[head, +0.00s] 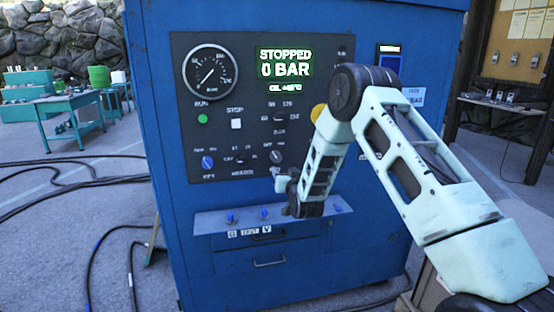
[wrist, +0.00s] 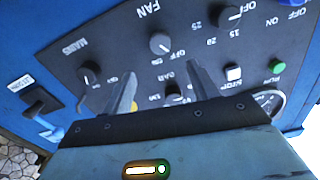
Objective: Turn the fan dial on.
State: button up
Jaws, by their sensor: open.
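The fan dial (wrist: 160,43) is a round grey knob on the dark control panel (head: 185,120). In the wrist view it sits by the FAN label, with small OFF and ON marks on its other side. It also shows in the head view (head: 277,157), just above my gripper. A pale line shows on the knob, but I cannot tell surely which mark it points to. My gripper (wrist: 162,70) is open and empty. Its two fingers are apart, and the fan dial appears just beyond and between their tips. Contact is not visible.
Close by are the mains dial (wrist: 88,72), a numbered dial (wrist: 230,15), the white stop button (wrist: 233,73) and green run button (wrist: 278,67). A ledge with blue knobs (head: 231,218) juts out below the panel. The display (head: 285,62) reads STOPPED, 0 BAR. Cables (head: 90,180) lie on the floor.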

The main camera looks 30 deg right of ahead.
aim_at(277, 158)
jog(key=p+x, duration=0.2)
jog(key=x, duration=1)
jog(key=c, duration=1)
